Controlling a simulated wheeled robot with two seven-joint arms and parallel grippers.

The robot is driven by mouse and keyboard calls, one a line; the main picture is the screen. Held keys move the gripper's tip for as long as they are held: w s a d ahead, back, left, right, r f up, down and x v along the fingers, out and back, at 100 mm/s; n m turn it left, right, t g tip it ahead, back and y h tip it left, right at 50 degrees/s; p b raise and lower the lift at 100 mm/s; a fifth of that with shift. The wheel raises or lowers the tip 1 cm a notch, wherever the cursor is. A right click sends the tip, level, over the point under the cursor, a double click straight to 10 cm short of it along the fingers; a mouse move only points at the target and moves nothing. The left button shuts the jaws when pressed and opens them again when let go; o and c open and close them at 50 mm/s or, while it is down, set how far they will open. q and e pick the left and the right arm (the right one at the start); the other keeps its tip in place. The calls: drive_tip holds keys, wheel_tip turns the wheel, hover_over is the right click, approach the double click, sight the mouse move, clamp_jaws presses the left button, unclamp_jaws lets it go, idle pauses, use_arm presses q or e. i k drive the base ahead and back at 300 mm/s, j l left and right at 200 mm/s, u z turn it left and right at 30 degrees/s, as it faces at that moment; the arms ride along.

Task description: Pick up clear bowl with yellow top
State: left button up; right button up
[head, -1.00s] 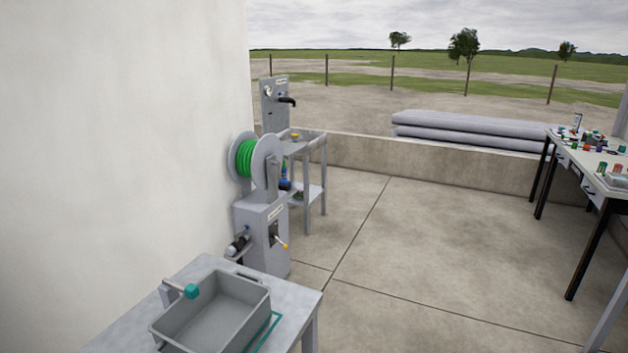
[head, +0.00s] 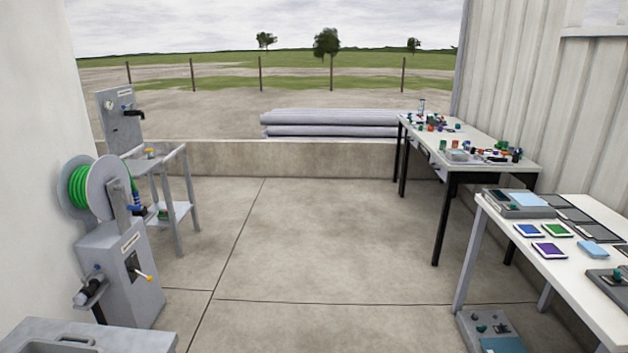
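A small yellow-topped thing (head: 150,152) sits on the top of a grey metal stand (head: 186,178) at the left, beyond the hose reel. It may be the clear bowl with the yellow top, but it is too small to tell. Neither of my grippers shows in the head view.
A green hose reel (head: 78,187) on a grey cabinet (head: 128,265) stands in front of the stand. A grey tote (head: 40,335) is at the bottom left. Cluttered white tables (head: 490,160) line the right side. The concrete floor (head: 300,240) between is clear.

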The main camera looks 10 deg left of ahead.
sight(150, 154)
drive_tip(key=i+z, duration=0.1)
drive_tip(key=i, duration=0.8)
drive_tip(key=i+u, duration=0.15)
drive_tip(key=i, duration=0.35)
drive_tip(key=i+u, duration=0.2)
drive_tip(key=i, duration=0.25)
drive_tip(key=i+l+u, duration=0.15)
drive_tip(key=i, duration=0.35)
drive_tip(key=i+l+u, duration=0.15)
drive_tip(key=i, duration=0.3)
drive_tip(key=i+j+u, duration=0.4)
drive_tip(key=i, duration=0.75)
drive_tip(key=i+l+u, duration=0.1)
drive_tip(key=i+u, duration=0.3)
drive_tip(key=i, duration=0.75)
